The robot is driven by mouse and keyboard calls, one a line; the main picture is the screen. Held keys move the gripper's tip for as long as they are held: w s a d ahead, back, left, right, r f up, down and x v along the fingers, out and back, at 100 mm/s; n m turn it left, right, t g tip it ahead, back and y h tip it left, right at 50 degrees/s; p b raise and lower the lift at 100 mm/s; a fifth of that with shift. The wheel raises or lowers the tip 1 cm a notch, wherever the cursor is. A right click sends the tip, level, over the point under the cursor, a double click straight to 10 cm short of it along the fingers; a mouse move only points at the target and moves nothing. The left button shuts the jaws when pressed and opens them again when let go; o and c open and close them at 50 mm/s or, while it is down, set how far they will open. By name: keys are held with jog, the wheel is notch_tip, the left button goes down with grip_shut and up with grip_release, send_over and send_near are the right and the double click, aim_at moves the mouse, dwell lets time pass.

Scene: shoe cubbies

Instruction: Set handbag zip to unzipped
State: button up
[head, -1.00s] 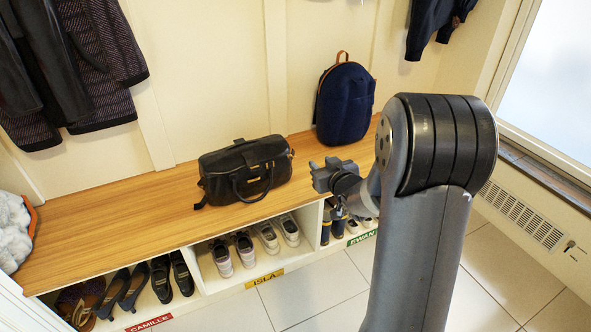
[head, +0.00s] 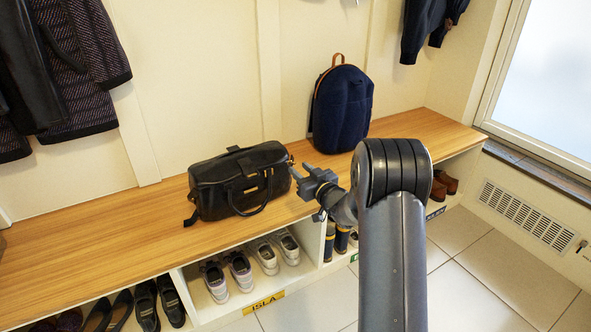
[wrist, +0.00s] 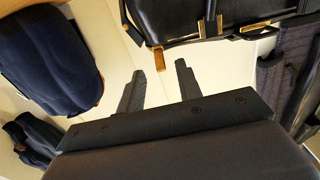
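The black handbag (head: 238,183) sits upright on the wooden bench top, its handle hanging over the front. Its brass-coloured zip end (head: 291,160) shows at the bag's right end. In the wrist view the handbag (wrist: 205,18) fills the top, with a gold tab (wrist: 157,58) hanging at its near end. My gripper (head: 293,178) is just right of the bag, close to its right end. In the wrist view the two fingers of my gripper (wrist: 160,75) are apart with nothing between them. I cannot tell how far the zip is open.
A navy backpack (head: 342,108) stands on the bench (head: 95,245) behind and right of my gripper. Cubbies with several shoes (head: 240,268) lie below the bench top. Coats (head: 75,70) hang at the left. Bare bench lies left of the bag.

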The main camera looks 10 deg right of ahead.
aim_at(292, 163)
jog(key=shift+b+x, duration=0.35)
jog(key=shift+x, duration=1.45)
jog(key=shift+c, duration=0.2)
grip_shut()
